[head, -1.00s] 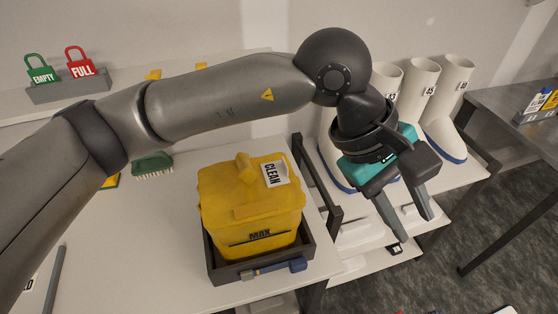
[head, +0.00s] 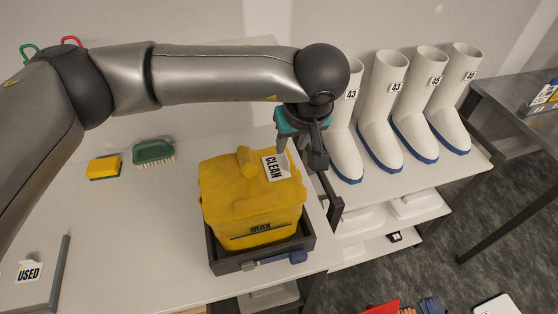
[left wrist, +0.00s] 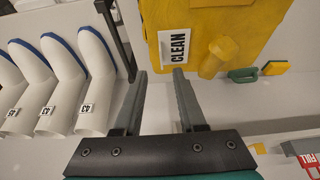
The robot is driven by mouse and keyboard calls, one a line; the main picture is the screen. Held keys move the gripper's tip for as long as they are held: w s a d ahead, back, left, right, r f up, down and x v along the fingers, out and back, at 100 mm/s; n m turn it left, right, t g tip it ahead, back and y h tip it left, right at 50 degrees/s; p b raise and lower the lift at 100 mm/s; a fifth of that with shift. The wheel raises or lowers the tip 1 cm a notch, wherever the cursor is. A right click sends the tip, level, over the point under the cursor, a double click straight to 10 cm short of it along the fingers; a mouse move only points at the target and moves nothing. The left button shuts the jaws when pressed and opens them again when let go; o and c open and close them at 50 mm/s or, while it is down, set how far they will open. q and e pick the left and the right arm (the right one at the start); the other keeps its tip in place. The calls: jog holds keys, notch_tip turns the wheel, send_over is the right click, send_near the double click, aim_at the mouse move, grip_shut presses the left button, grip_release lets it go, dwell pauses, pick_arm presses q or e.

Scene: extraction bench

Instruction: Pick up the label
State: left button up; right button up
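The label also shows in the left wrist view (left wrist: 174,46), just beyond my fingertips. Another white label, reading USED (head: 29,271), is at the table's left front on a grey holder. My left gripper (head: 301,160) is open and points down beside the right back part of the container, close to the CLEAN label. In the left wrist view my left gripper (left wrist: 159,71) has nothing between its fingers. My right gripper is not in view.
The container sits in a dark tray (head: 226,268) with a blue-handled tool at its front. A green brush (head: 153,151) and a yellow sponge (head: 104,168) lie to the left. Several white boots (head: 408,120) stand on the rack at right. The table's left middle is clear.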

aim_at(287, 158)
pick_arm(q)
jog(key=x, duration=0.1)
jog(key=p+x, duration=0.1)
jog(key=x, duration=0.3)
jog(key=shift+s+a+f+p, duration=0.1)
jog(key=shift+s+f+p, duration=0.1)
jog(key=shift+s+p, duration=0.1)
jog(key=shift+w+f, duration=0.25)
jog(key=shift+f, duration=0.15)
grip_shut()
